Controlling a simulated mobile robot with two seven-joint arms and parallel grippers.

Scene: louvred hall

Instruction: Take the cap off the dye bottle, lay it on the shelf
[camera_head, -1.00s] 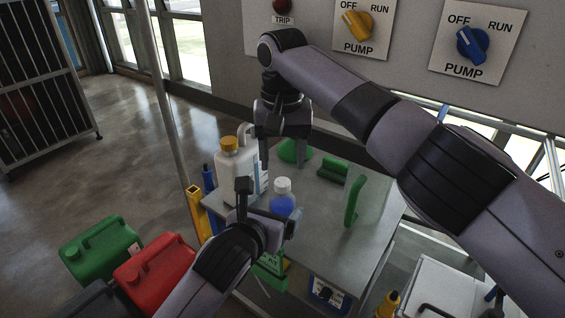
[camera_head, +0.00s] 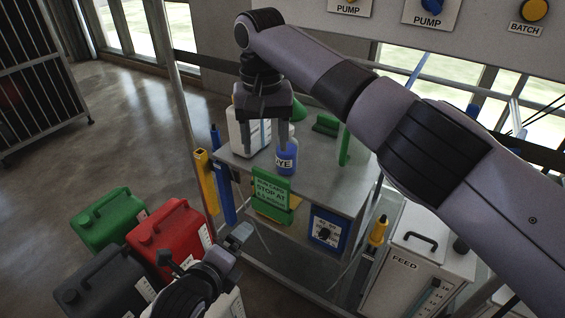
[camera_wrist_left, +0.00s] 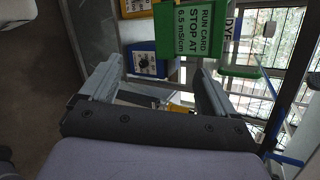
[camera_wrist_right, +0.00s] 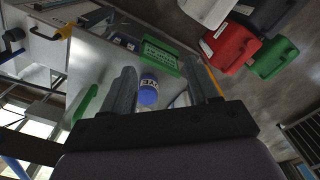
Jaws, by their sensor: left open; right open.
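The dye bottle (camera_head: 288,157), blue with a white label, stands upright near the front edge of the grey shelf top (camera_head: 325,182). My right gripper (camera_head: 265,148) points down, open, with one finger overlapping the bottle's upper part in the head view. In the right wrist view the bottle (camera_wrist_right: 148,92) shows between the open fingers, apparently beyond their tips. I cannot make out its cap now. My left gripper (camera_head: 238,240) is low in front of the shelf. In the left wrist view its jaws (camera_wrist_left: 155,90) are open and empty, facing the green run card (camera_wrist_left: 190,30).
A white jug (camera_head: 240,135) stands left of the bottle, partly behind my right gripper. Green items (camera_head: 327,124) stand further back. Green (camera_head: 108,218), red (camera_head: 165,238) and dark canisters (camera_head: 95,285) are at the lower left. A FEED box (camera_head: 408,262) stands to the right.

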